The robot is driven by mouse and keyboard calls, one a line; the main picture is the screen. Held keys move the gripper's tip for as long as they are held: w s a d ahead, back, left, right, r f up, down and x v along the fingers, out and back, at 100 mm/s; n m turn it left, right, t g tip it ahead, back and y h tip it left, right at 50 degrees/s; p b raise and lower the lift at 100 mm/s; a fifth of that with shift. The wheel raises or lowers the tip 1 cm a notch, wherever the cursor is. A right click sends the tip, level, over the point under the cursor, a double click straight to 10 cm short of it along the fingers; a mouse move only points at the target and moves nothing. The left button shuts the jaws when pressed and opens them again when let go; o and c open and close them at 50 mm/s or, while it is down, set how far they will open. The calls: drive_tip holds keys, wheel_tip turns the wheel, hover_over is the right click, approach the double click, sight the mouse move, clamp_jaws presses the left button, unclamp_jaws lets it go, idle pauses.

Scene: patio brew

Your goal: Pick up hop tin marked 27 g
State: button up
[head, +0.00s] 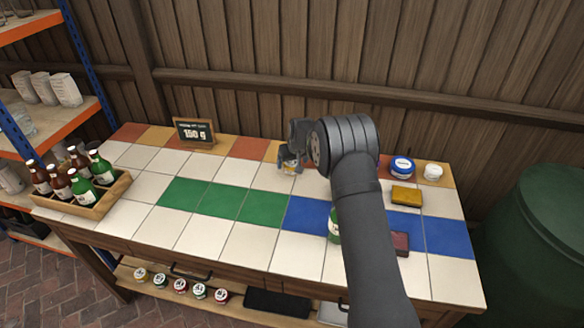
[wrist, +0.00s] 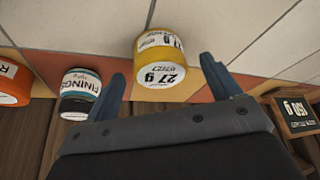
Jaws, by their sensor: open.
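The hop tin marked 27 g (wrist: 162,62) is a yellow tin with a white label in the wrist view. It stands on the tiled bench near the back edge. In the head view the tin (head: 289,166) shows partly below my gripper, which hides some of it. My gripper (wrist: 165,82) is open, its two fingers apart on either side of the tin's near end. I cannot tell whether a finger touches it.
A FININGS jar (wrist: 80,93) and an orange tin (wrist: 12,82) stand to the left in the wrist view. A sign reading 150 g (head: 194,132) stands at the back. A bottle crate (head: 84,199) is at the left end. Blue-lidded tub (head: 402,168) and yellow sponge (head: 406,196) lie right.

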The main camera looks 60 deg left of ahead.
drive_tip(key=shift+x, duration=1.45)
drive_tip(key=shift+r, duration=0.1)
drive_tip(key=c, duration=1.1)
drive_tip(key=shift+o, duration=0.2)
drive_tip(key=shift+r, duration=0.1)
